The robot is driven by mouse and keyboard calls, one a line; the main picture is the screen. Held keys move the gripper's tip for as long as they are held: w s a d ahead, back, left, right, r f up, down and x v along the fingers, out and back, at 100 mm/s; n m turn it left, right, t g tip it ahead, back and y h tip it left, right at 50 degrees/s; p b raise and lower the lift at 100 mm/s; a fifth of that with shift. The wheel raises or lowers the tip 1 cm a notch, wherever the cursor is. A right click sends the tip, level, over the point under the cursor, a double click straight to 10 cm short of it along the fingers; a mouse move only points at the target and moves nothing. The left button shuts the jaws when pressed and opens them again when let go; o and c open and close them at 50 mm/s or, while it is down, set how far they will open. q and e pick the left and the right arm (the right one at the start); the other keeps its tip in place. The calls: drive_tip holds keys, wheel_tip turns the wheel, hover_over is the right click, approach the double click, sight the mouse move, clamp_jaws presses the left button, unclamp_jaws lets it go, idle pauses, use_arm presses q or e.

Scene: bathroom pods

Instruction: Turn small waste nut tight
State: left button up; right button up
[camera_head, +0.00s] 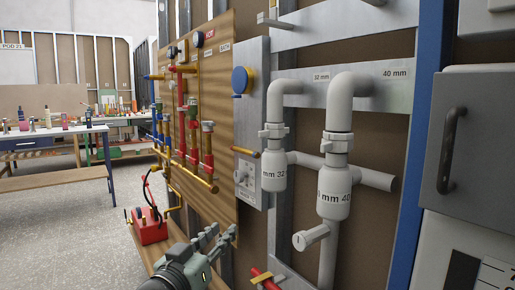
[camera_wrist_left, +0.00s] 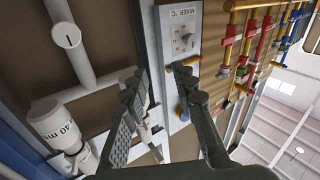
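The small waste nut (camera_head: 273,131) is a grey winged collar on the upright grey pipe above the small white trap body (camera_head: 273,171) marked 32. In the left wrist view the small trap is partly hidden behind one finger, and I cannot clearly make out its nut. My left gripper (camera_head: 222,233) is below and to the left of the small trap in the head view, apart from the nut. In the left wrist view its two fingers (camera_wrist_left: 160,88) stand apart with nothing held between them. My right gripper is in neither view.
The larger 40 mm trap (camera_head: 334,192) with its own nut (camera_head: 337,142) stands right of the small one. A mixer plate (camera_head: 246,180) with an orange-tipped lever is close on the left. Red and brass pipework (camera_head: 190,120) is farther left. A grey cabinet (camera_head: 470,150) stands at right.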

sight(259, 135)
use_arm(q)
drive_tip(key=w+d+r+m+h, duration=0.25)
drive_tip(key=r+m+h, duration=0.5)
drive_tip(key=r, duration=0.95)
drive_tip(key=shift+n+g+h, duration=0.3)
drive_tip(key=shift+n+h, duration=0.35)
drive_tip(key=shift+n, duration=0.2)
drive_tip(key=x, duration=0.4)
drive_tip(key=p+x, duration=0.1)
drive_tip(key=x, duration=0.1)
drive_tip(key=shift+d+r, duration=0.2)
drive_tip(key=shift+d, duration=0.35)
drive_tip(key=shift+w+d+r, duration=0.1)
drive_tip(key=shift+w+d, duration=0.2)
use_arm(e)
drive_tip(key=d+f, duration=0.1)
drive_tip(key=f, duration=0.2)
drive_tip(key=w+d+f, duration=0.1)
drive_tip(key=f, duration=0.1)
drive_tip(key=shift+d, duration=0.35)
use_arm(q)
drive_tip(key=shift+c, duration=0.2)
clamp_jaws()
